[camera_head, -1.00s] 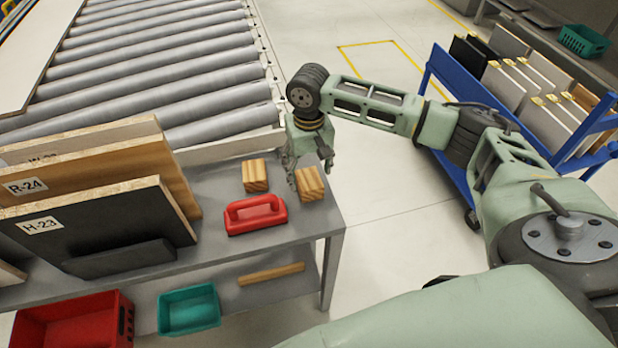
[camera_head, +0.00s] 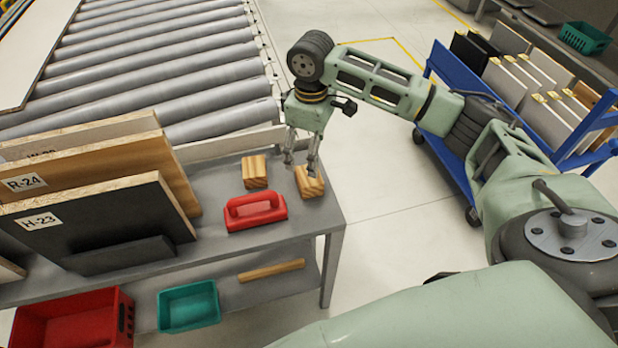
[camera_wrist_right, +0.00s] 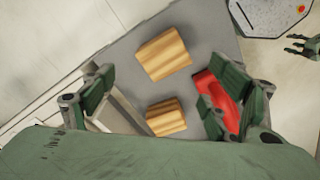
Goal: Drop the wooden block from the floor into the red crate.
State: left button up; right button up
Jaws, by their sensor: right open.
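Two wooden blocks lie on the grey workbench: one near its right corner (camera_head: 309,182), the other to its left (camera_head: 255,172). In the right wrist view they are the upper block (camera_wrist_right: 163,53) and the lower block (camera_wrist_right: 166,117). I see no block on the floor. My right gripper (camera_head: 300,166) points down above the bench at the right block, its fingers apart; whether they touch it is unclear. The red crate (camera_head: 118,318) is at the lower left, partly cut off. What seems to be my left gripper (camera_wrist_right: 301,46) shows small at the wrist view's right edge.
Labelled boards (camera_head: 95,225) stand at the bench's left. A teal bin (camera_head: 188,306) and a wooden strip (camera_head: 271,270) are low down. A roller conveyor (camera_head: 180,70) lies behind; a blue cart (camera_head: 455,150) stands right.

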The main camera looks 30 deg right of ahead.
aim_at(309, 178)
jog(key=n, duration=0.2)
jog(key=f+n, duration=0.1)
jog(key=n, duration=0.1)
jog(key=f+n, duration=0.1)
jog(key=n, duration=0.2)
jog(key=shift+d+f, duration=0.15)
jog(key=shift+d, duration=0.1)
jog(key=f, duration=0.2)
jog(key=f+p, duration=0.1)
jog(key=f, duration=0.1)
jog(key=a+f, duration=0.1)
jog(key=f, duration=0.1)
jog(key=shift+s+a+f, duration=0.1)
jog(key=shift+s+f, duration=0.1)
jog(key=shift+f, duration=0.2)
jog(key=shift+f+n, duration=0.3)
jog(key=shift+f, duration=0.25)
jog(key=shift+r, duration=0.1)
jog(key=c, duration=1.4)
jog(key=shift+r, duration=0.1)
